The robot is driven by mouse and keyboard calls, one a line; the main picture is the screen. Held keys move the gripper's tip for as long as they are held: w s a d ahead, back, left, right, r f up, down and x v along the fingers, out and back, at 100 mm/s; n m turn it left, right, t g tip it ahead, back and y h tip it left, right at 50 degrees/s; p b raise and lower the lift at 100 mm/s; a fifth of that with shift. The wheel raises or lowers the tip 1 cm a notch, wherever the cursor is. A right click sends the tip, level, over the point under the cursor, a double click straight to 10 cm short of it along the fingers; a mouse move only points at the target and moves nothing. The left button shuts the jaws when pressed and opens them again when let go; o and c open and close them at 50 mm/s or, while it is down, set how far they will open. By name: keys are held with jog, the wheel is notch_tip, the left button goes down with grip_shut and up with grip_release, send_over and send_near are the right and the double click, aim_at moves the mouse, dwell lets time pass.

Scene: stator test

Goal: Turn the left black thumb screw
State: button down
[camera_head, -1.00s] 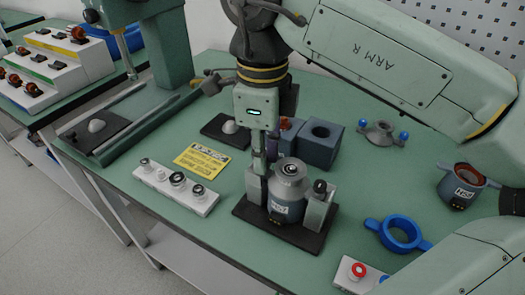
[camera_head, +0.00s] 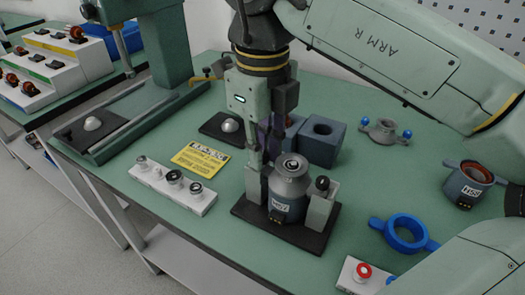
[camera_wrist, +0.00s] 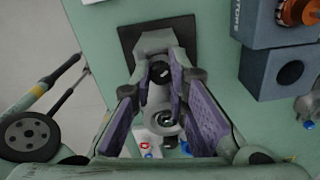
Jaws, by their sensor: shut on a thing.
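A grey stator housing (camera_head: 289,190) with a round top stands upright on a black base plate (camera_head: 310,241) between two grey clamp posts. The right post carries a black thumb screw (camera_head: 322,182) that is in plain view. My gripper (camera_head: 259,160) points down over the left post (camera_head: 253,185) and hides its top in the head view. In the wrist view my gripper (camera_wrist: 160,75) has its purple-padded fingers shut on the left black thumb screw (camera_wrist: 161,72). The housing shows behind it, between the fingers, in the wrist view (camera_wrist: 165,120).
A white strip with several round knobs (camera_head: 172,187) and a yellow label (camera_head: 200,158) lie to the left. Blue-grey blocks (camera_head: 321,142) stand close behind. A blue ring (camera_head: 403,232), another stator (camera_head: 468,185) and a red-button box (camera_head: 362,273) are to the right.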

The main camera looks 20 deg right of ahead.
jog(key=c, duration=1.5)
grip_release()
jog(key=shift+c, duration=0.2)
